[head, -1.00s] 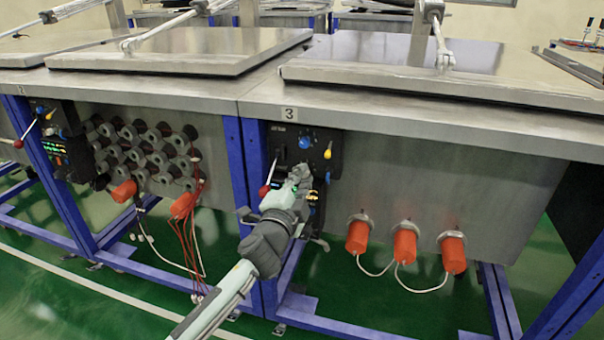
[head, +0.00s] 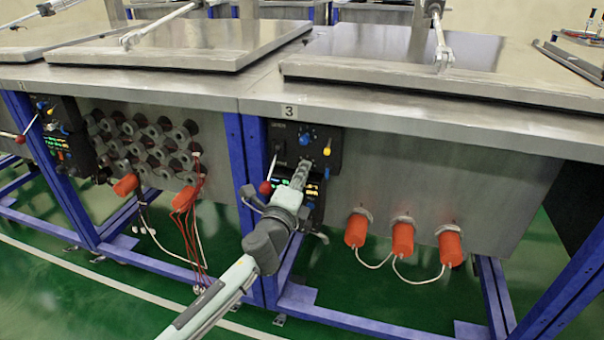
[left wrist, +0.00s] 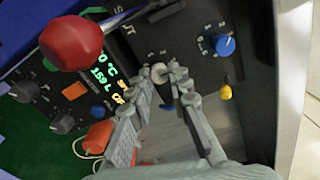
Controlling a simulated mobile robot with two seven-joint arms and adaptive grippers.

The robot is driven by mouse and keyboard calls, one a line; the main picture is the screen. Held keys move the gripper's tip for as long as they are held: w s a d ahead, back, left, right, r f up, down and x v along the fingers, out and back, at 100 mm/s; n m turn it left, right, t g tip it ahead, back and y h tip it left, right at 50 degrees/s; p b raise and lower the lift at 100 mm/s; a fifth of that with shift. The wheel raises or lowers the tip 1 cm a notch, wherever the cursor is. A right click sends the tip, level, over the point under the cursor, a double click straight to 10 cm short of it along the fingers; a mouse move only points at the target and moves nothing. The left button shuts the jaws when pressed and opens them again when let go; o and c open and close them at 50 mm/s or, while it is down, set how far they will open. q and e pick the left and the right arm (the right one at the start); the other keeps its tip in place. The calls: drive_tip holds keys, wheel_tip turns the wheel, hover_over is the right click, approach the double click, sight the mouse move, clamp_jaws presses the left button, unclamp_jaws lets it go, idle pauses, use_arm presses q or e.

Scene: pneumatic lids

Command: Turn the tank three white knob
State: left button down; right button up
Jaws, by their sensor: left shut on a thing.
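The black control panel (head: 333,140) of tank three sits under the number 3 label (head: 289,112). My left gripper (head: 304,166) reaches up to this panel from below and hides the white knob in the head view. In the left wrist view the white knob (left wrist: 159,72) lies between the fingertips of my left gripper (left wrist: 162,73), which is shut on it. The panel face is around the knob, with small printed marks near it. My right gripper is not in view.
A blue knob (left wrist: 222,44) and a yellow knob (left wrist: 225,92) are right of the white knob. A red ball lever (left wrist: 72,43) stands out at the left, close to my gripper. Orange capped fittings (head: 403,238) hang lower right on the tank. A blue frame leg (head: 236,165) stands left.

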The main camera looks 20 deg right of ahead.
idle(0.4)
use_arm(q)
drive_tip(key=c, duration=1.4)
unclamp_jaws()
drive_tip(key=v, duration=1.2)
